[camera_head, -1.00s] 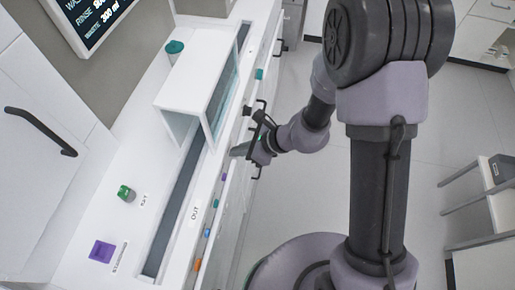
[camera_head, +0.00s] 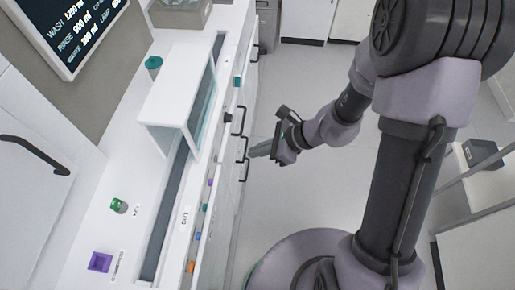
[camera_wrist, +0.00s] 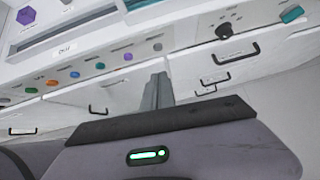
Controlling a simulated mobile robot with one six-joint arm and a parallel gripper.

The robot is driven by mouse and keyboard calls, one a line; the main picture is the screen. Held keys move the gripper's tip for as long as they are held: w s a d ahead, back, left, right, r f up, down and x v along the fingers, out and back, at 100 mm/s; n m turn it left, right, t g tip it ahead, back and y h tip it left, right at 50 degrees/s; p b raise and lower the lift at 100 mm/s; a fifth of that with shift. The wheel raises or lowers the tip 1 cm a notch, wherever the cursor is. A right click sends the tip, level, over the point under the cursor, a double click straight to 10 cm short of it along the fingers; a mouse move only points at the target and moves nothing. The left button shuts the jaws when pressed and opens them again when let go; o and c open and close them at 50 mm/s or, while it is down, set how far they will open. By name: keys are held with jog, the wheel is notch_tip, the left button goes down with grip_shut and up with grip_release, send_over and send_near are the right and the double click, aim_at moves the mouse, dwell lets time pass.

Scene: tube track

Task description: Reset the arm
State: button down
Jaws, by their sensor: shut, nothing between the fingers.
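My gripper (camera_head: 258,150) is in front of the white bench's drawer fronts, beside the black handles and apart from the bench top. Its grey fingers are together with nothing between them. In the wrist view the shut fingers (camera_wrist: 158,90) point toward the drawers, below the row of coloured knobs. My arm reaches down and left from the right side of the head view.
The white bench (camera_head: 120,190) runs along the left, with a white hood (camera_head: 178,100), a green knob (camera_head: 118,205) and a purple block (camera_head: 100,262) on it. A drawer handle (camera_head: 244,146) is close to my gripper. The floor (camera_head: 300,80) is clear; a grey-framed table (camera_head: 470,195) stands at right.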

dwell(0.3)
jog(key=s+d+r+n+t+h, duration=0.1)
jog(key=s+d+r+n+h, duration=0.1)
jog(key=s+d+r+n, duration=0.2)
jog(key=s+d+r+n+t+h+b, duration=0.1)
jog(key=s+d+r+n, duration=0.3)
jog(key=r, duration=0.6)
jog(key=s+d+r+n+t+h+b, duration=0.1)
jog(key=s+d+r+n+t+h, duration=0.1)
jog(key=r+n, duration=0.5)
jog(key=shift+s+d+h, duration=0.9)
jog(key=shift+s+d, duration=0.1)
jog(key=shift+s, duration=0.1)
